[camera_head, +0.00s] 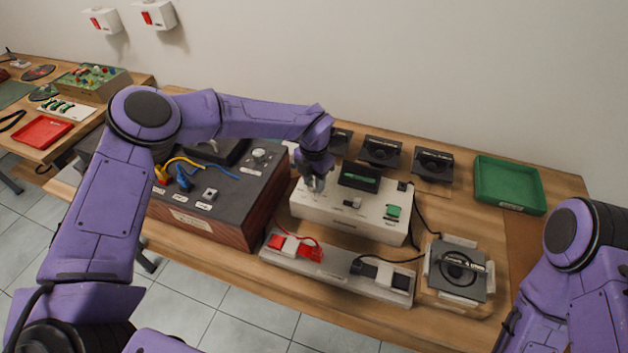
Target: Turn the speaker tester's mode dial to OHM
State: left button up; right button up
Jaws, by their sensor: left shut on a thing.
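The speaker tester is a cream box (335,217) in the middle of the bench, with a dark display (359,177) with green on it, a small switch on top and a green button (393,211). My left gripper (314,186) reaches down onto the left part of the tester's top and is shut on the mode dial there. The gripper's fingers hide the dial, so I cannot read its setting or the OHM mark. My right arm shows at the right edge; its gripper is out of view.
A dark wood-sided box (205,205) with yellow and blue leads stands left of the tester. A strip with red and black clips (330,268) lies in front. A speaker (458,268) sits at right, several more behind. A green tray (508,184) is back right.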

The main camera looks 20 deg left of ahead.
dwell(0.5)
pick_arm(q)
jog(key=o, duration=1)
jog(key=shift+o, duration=0.2)
notch_tip(320, 180, up, 11)
jog(key=b, duration=0.2)
jog(key=shift+f, duration=0.2)
